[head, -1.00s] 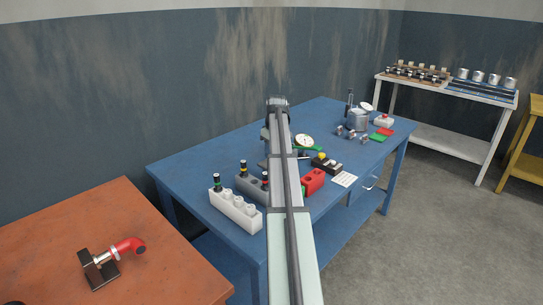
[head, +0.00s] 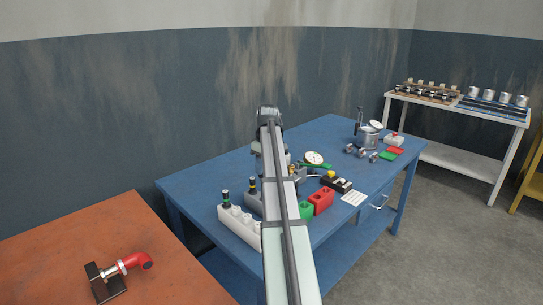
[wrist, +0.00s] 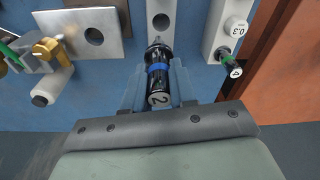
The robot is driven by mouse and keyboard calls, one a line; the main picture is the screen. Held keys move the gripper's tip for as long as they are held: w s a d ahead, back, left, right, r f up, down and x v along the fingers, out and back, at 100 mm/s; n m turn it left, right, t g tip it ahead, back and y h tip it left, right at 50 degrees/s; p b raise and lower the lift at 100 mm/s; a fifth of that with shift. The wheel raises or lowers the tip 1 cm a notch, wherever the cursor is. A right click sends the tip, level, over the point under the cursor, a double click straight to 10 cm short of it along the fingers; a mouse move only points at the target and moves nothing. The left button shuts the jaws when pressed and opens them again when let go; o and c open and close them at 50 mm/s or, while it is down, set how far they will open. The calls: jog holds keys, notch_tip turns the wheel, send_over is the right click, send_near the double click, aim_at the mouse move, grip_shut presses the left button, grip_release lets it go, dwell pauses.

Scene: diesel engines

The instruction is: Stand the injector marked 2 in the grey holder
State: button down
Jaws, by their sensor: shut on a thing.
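My gripper (wrist: 160,88) is shut on the injector marked 2 (wrist: 158,68), a black body with a blue band and a white-numbered end facing the wrist camera. Its metal nozzle points away from the camera, close to the grey holder (wrist: 161,6). One round hole of the holder shows just beyond the nozzle; whether they touch I cannot tell. In the head view my arm hides the gripper and the held injector. The grey holder (head: 254,205) shows partly there, left of my arm, with a yellow-banded injector (head: 252,186) near its left end.
A white rack (head: 237,228) stands beside the holder, with a green-banded injector marked 4 (wrist: 231,69) in it. A metal plate with a hole (wrist: 75,35) lies left in the wrist view. Green (head: 306,209) and red (head: 321,200) blocks stand right of my arm.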

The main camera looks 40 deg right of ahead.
jog(key=shift+s+a+f+n, duration=0.15)
jog(key=shift+s+a+n, duration=0.25)
jog(key=shift+n, duration=1.5)
jog(key=shift+f, duration=0.2)
notch_tip(320, 180, down, 9)
jog(key=shift+r, duration=0.2)
jog(key=shift+f, duration=0.15)
dwell(0.3)
jog(key=c, duration=0.5)
grip_release()
